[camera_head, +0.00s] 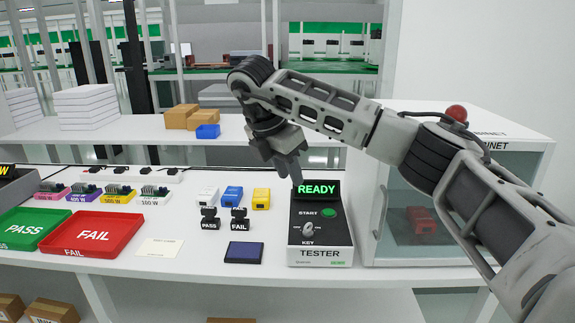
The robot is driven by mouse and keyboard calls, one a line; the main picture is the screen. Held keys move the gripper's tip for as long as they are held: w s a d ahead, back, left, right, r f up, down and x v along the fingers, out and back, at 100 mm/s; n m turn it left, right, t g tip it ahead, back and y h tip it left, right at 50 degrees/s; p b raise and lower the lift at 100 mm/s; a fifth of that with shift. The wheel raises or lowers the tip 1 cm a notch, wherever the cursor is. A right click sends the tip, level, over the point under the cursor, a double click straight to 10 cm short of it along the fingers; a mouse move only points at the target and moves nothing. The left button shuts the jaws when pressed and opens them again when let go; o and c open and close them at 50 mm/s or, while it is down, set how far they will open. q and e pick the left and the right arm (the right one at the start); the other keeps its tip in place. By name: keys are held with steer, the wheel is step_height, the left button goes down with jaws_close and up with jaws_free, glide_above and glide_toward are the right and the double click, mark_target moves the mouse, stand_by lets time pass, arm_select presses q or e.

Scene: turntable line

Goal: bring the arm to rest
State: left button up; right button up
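My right arm comes in from the right and bends down over the table. The tester is a black and white box with a green START button (328,212) and a key switch (309,229). My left gripper is out of view.
A glass-fronted cabinet (455,262) stands right of the tester, behind my forearm. A red FAIL tray (92,234) and green PASS tray (32,229) lie left. PASS and FAIL stamps (210,219), a dark blue pad (243,252) and small coloured blocks (232,196) stand between.

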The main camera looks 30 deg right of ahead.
steer(key=shift+a, duration=0.1)
stand_by(0.4)
steer(key=s+a+f+n+g+y, duration=0.1)
steer(key=s+a+f+n+y, duration=0.15)
steer(key=a+f, duration=0.4)
steer(key=s+a+f+n+g+y, duration=0.1)
steer(key=s+a+f+n+y, duration=0.2)
steer(key=a, duration=0.6)
steer(key=s+a+f+n+g+y, duration=0.1)
steer(key=s+a+f+n+y, duration=0.15)
steer(key=a+f+y, duration=0.35)
steer(key=s+a+r+m+t+y, duration=0.1)
steer(key=s+a+r+y, duration=0.25)
steer(key=a+y, duration=0.3)
steer(key=s+a+r+m+t+y, duration=0.1)
steer(key=s+a+r+y, duration=0.25)
steer(key=a+y, duration=0.3)
steer(key=w+d+f+m+t+h, duration=0.2)
steer(key=d+f+m+t+h, duration=0.85)
steer(key=m+t, duration=0.8)
steer(key=s+d+f+m+g+h, duration=0.5)
steer(key=s+d+f+g, duration=0.3)
steer(key=s+f, duration=0.4)
steer(key=shift+d+f+m+h, duration=0.35)
steer(key=shift+d+f+h, duration=0.25)
steer(key=shift+d+f, duration=0.2)
